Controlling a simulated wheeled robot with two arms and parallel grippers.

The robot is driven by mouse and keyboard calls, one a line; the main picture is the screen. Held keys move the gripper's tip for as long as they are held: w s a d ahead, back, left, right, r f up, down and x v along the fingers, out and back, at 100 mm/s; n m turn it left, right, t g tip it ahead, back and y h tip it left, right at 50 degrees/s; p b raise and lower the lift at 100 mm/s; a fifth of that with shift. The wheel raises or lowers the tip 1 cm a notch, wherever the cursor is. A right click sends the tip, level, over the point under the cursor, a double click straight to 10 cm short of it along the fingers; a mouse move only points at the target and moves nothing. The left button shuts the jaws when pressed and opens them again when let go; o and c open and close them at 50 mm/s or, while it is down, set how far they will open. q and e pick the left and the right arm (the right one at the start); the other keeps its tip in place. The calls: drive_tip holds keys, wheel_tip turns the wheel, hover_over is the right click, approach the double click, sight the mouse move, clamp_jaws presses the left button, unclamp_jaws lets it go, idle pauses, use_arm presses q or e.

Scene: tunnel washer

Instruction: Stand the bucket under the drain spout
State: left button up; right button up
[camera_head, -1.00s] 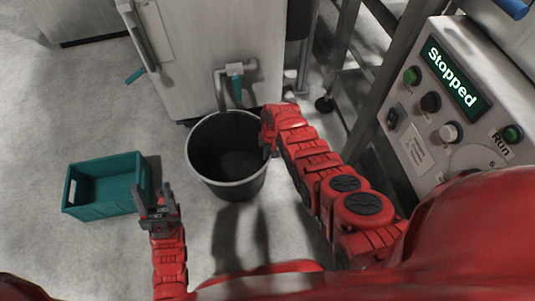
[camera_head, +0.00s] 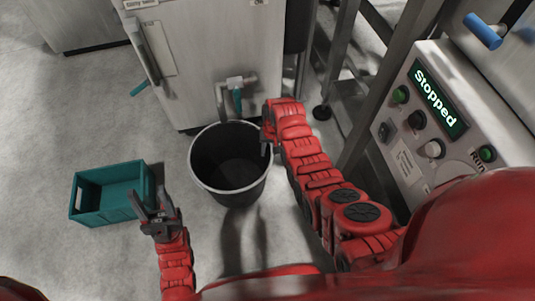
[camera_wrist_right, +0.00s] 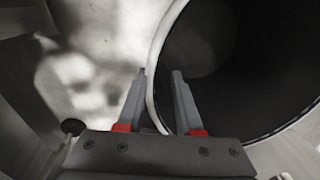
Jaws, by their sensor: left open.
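The black bucket (camera_head: 240,197) stands upright on the floor in front of the white cabinet, its mouth facing up. The drain spout (camera_head: 237,97), a grey pipe with a teal part, juts from the cabinet just behind the bucket's far rim. My right gripper (camera_head: 267,140) is at the bucket's right rim. My left gripper (camera_head: 153,208) is open and empty, left of the bucket.
A teal crate (camera_head: 90,213) lies on the floor at left, close to my left gripper. The cabinet (camera_head: 200,50) stands behind the bucket. Metal frame legs (camera_head: 338,60) and a control panel (camera_head: 425,120) reading "Stopped" are at right. Floor between crate and cabinet is clear.

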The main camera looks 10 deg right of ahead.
drive_tip(key=r, duration=0.2)
drive_tip(key=r+p, duration=0.1)
drive_tip(key=shift+s+d+r, duration=0.1)
drive_tip(key=shift+d+r, duration=0.1)
drive_tip(key=shift+r, duration=0.2)
